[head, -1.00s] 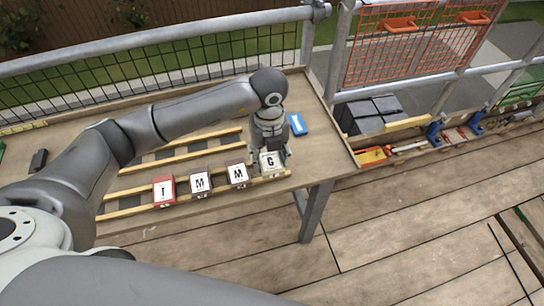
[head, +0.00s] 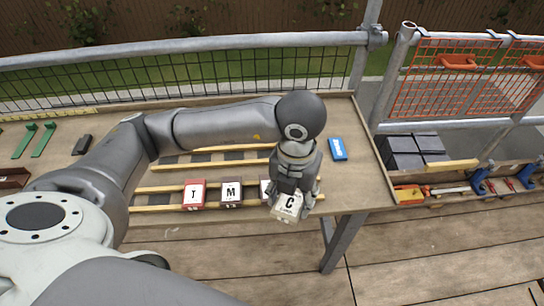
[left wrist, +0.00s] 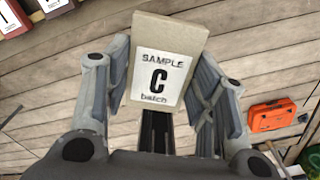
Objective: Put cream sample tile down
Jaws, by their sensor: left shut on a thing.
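The cream sample tile (head: 287,206) with a white label marked C is held at the front edge of the workbench. It looks tilted in the head view. My left gripper (head: 292,188) is shut on it. In the left wrist view the tile (left wrist: 165,65) sits between the fingers, its label reading "SAMPLE C batch", with deck boards behind it. A red tile marked T (head: 194,193) and a dark tile marked M (head: 231,192) stand on the wooden battens. Another tile is mostly hidden behind my left gripper. My right gripper is not in view.
A blue object (head: 338,148) lies on the workbench (head: 362,180), right of the battens (head: 160,190). A mesh guard rail (head: 180,75) runs behind. Dark stacked blocks (head: 412,149) stand right of the bench. An orange-red box (left wrist: 276,115) shows in the wrist view.

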